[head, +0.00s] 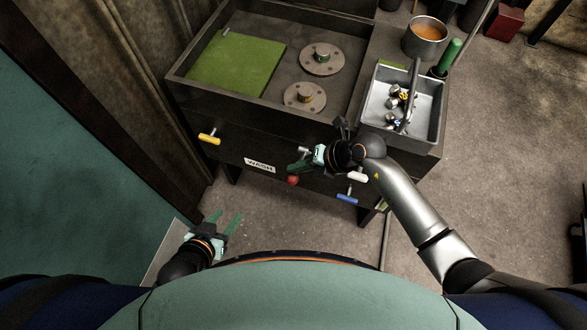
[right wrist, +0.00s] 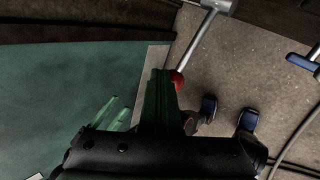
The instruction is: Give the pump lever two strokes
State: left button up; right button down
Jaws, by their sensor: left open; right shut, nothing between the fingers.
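The pump lever is a grey rod (right wrist: 195,48) ending in a red ball knob (right wrist: 177,80). In the head view the red knob (head: 292,181) hangs in front of the dark bench, below the WASH label's right end. My right gripper (head: 297,166) is shut and empty, just above the knob in the head view. In the right wrist view its closed green fingers (right wrist: 160,88) lie right beside the knob and partly cover it; I cannot tell whether they touch. My left gripper (head: 228,223) is open and empty, low at the left, away from the lever.
The bench front carries a yellow handle (head: 209,138), a white handle (head: 357,176) and a blue handle (head: 347,198). On top are a wash basin with a green mat (head: 235,65), two flanged discs, and a grey sink (head: 425,110) holding small parts. Floor below the lever is clear.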

notch_tip(320, 180, down, 6)
jog(key=s+b, duration=0.2)
jog(key=shift+s+a+r, duration=0.2)
jog(key=shift+s+a, duration=0.1)
jog(key=shift+a, duration=0.05)
dwell(4.1)
dwell(0.5)
jog(key=w+d+r+p, duration=0.1)
jog(key=w+r+p, duration=0.2)
jog(key=r+p, duration=0.3)
jog(key=shift+w+r, duration=0.25)
jog(key=shift+r, duration=0.5)
dwell(0.4)
jog(key=shift+w+d+r+p, duration=0.1)
jog(key=shift+w+r+p, duration=0.3)
jog(key=shift+r, duration=0.35)
jog(key=shift+w+d+r+p, duration=0.1)
jog(key=shift+w+r+p, duration=0.15)
jog(key=shift+r+p, duration=0.35)
jog(key=shift+w+d+r+p, duration=0.1)
jog(key=shift+w+r+p, duration=0.25)
jog(key=shift+r, duration=0.55)
